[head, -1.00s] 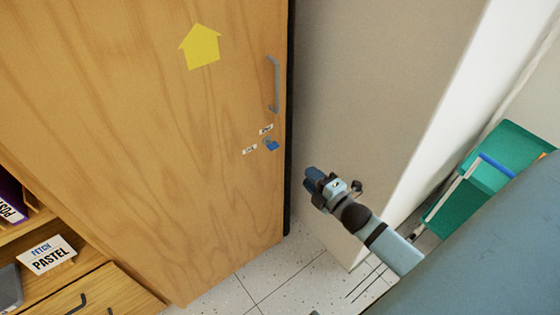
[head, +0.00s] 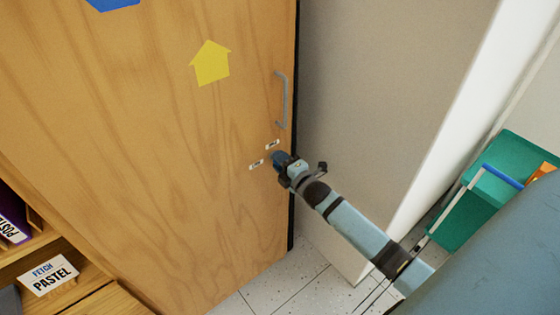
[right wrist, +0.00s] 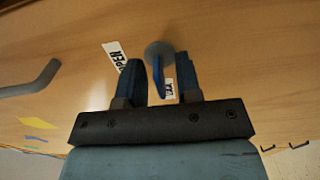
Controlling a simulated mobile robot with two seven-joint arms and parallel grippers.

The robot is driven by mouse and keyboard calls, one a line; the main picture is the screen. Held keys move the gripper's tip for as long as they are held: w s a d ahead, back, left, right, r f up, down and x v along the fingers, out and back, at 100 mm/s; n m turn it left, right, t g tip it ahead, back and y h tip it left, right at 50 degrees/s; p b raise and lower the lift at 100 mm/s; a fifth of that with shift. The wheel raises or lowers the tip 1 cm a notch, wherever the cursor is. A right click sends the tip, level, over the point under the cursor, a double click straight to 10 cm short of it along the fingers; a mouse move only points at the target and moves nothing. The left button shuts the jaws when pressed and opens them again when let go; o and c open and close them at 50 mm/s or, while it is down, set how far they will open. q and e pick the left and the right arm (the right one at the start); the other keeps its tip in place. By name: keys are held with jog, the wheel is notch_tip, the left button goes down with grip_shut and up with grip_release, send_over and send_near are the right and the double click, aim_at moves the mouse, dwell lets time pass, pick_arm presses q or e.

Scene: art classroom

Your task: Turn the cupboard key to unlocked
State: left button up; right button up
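The wooden cupboard door (head: 170,140) fills the middle of the head view. The blue key (right wrist: 158,76) stands out from a round grey lock plate (right wrist: 160,50) in the right wrist view. My right gripper (head: 280,158) is at the lock and hides the key in the head view. In the right wrist view its two dark blue fingers are open, one on each side of the key, with a visible gap on both sides. Two small white labels (head: 272,145) (head: 256,165) are beside the lock; one reads OPEN (right wrist: 115,55). My left gripper is out of view.
A grey door handle (head: 283,100) is above the lock. A yellow arrow (head: 211,64) is on the door. A wall (head: 390,90) stands right of the cupboard, with a green bin (head: 470,210) beyond. A shelf with a PASTEL sign (head: 48,275) is at lower left.

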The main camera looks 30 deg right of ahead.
jog(key=shift+w, duration=0.1)
grip_shut()
